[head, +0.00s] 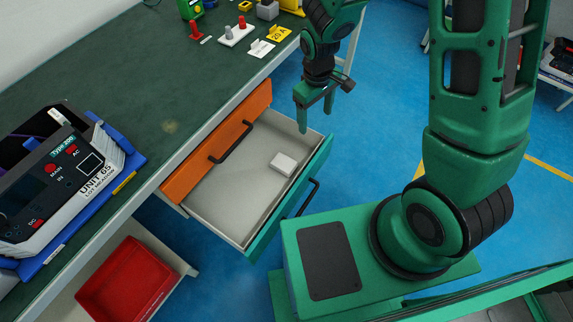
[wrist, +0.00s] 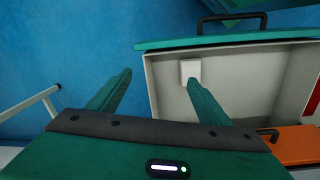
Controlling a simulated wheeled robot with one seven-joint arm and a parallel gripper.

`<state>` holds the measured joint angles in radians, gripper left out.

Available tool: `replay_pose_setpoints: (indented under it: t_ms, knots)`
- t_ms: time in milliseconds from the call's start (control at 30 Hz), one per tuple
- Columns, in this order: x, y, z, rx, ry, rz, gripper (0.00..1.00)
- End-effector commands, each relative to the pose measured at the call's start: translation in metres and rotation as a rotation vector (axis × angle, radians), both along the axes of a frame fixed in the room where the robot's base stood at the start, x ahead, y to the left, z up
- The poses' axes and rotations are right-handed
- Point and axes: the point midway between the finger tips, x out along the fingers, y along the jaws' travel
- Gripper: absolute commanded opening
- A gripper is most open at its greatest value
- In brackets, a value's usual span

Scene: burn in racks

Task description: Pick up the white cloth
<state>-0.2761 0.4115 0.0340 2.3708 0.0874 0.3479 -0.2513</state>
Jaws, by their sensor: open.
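The white cloth (head: 283,164) is a small folded pale block. It lies on the floor of an open drawer (head: 215,196), near the drawer's front end by the teal front panel. In the wrist view the cloth (wrist: 190,71) shows inside the drawer, just beyond the tip of the right finger. My gripper (head: 315,112) is above the drawer's far side edge, with its fingers pointing down, apart and empty. In the wrist view the two fingers of my gripper (wrist: 160,80) are spread wide, one over the blue floor and one over the drawer.
The green workbench (head: 165,105) carries a Type 200 unit (head: 60,180) and small parts at the back. A red bin (head: 125,283) stands on a shelf below. The teal drawer front has a black handle (head: 308,197).

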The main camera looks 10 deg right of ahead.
Motion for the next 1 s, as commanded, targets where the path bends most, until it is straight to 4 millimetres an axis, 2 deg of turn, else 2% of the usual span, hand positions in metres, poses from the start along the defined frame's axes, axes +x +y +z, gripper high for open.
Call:
replay_pose_setpoints:
  t_ms: [33,100,200,333,500,800,1000]
  knots:
    - [-0.002,0.019,-0.020,0.007,0.012,0.053,0.72]
    - [-0.003,0.041,-0.041,0.019,0.016,0.115,0.72]
    - [-0.008,0.066,-0.065,0.037,0.022,0.184,0.72]
    - [-0.013,0.087,-0.085,0.053,0.026,0.239,0.72]
    - [-0.016,0.096,-0.100,0.060,0.027,0.263,0.72]
    - [-0.017,0.095,-0.137,0.059,0.028,0.262,0.72]
    - [-0.016,0.095,-0.149,0.060,0.026,0.262,0.72]
